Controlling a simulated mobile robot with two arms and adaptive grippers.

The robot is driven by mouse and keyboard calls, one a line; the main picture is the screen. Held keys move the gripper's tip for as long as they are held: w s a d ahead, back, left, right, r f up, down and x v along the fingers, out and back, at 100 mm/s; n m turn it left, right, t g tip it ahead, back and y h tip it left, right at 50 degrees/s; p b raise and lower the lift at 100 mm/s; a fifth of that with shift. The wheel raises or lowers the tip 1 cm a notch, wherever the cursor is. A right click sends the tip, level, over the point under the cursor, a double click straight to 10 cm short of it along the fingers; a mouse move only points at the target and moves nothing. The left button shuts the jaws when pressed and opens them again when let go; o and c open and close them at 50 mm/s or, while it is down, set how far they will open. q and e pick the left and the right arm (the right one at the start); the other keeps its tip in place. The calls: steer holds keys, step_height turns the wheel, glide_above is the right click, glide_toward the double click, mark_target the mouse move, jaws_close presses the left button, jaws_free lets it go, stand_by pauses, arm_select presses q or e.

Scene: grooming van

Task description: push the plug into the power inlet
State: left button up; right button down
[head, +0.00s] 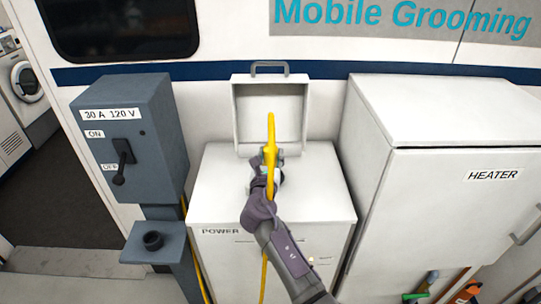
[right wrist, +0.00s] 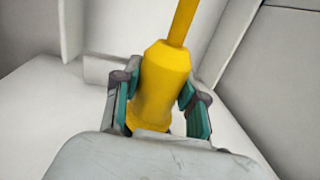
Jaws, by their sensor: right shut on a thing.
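My right gripper (head: 270,158) is shut on the yellow plug (head: 270,155), above the top of the white cabinet labelled POWER (head: 205,212). In the right wrist view the plug's thick yellow body (right wrist: 160,85) sits between the teal finger pads (right wrist: 160,108), with its cable (right wrist: 183,20) leading up and away. The plug's front end is hidden behind the gripper. The power inlet is not clearly visible; my gripper and arm cover the middle of the cabinet top. I cannot tell whether the plug touches the inlet. My left gripper is not in view.
A raised white lid (head: 270,118) with a grey handle stands open behind the plug. A grey switch box (head: 130,135), its lever near OFF, stands left, with a small shelf (head: 150,252) below. The white HEATER cabinet (head: 450,190) stands close on the right.

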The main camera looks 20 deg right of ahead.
steer(key=shift+f+b, duration=0.45)
steer(key=shift+f, duration=0.15)
stand_by(0.5)
steer(key=c, duration=0.6)
jaws_free()
steer(key=shift+o, duration=0.2)
steer(key=shift+s, duration=0.1)
